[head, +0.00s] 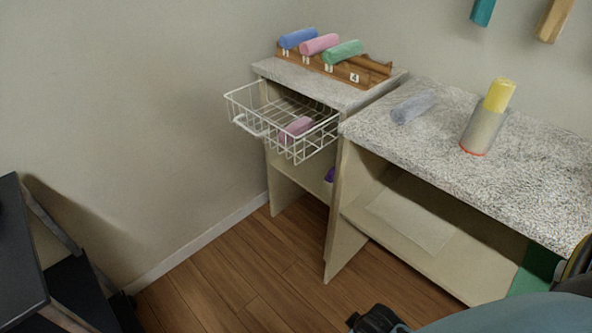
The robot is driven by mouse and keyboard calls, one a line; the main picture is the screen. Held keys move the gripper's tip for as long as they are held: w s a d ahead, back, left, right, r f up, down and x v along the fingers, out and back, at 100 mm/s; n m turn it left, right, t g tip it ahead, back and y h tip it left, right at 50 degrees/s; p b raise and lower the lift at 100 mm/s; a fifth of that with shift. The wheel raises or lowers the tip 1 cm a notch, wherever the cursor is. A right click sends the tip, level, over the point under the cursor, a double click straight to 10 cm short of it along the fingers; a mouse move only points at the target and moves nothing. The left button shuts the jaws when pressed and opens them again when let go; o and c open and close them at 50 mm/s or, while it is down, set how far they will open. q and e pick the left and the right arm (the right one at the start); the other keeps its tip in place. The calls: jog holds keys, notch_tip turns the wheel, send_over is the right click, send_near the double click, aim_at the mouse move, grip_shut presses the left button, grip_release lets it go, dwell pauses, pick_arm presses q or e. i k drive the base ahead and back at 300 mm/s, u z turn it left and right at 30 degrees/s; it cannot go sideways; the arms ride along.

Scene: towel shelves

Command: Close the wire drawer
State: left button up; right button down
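The white wire drawer (248,122) is pulled out from the narrow left shelf unit, just below its speckled top. It sticks out toward the front left, with its looped handle at the front. A pink rolled towel (296,128) lies inside it. A dark part that looks like my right gripper (374,319) shows at the bottom edge, at the end of a blue-grey arm, low and well apart from the drawer. Its fingers are cut off or unclear. My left gripper is not in view.
A wooden rack (345,70) with blue, pink and green rolls stands on the left unit. The right counter (540,155) holds a grey roll and a yellow roll in a grey holder. Dark furniture (25,250) stands at far left. The wooden floor before the drawer is clear.

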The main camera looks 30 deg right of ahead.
aim_at(236, 120)
jog(key=z, duration=1.05)
jog(key=i, duration=0.6)
jog(key=u, duration=0.9)
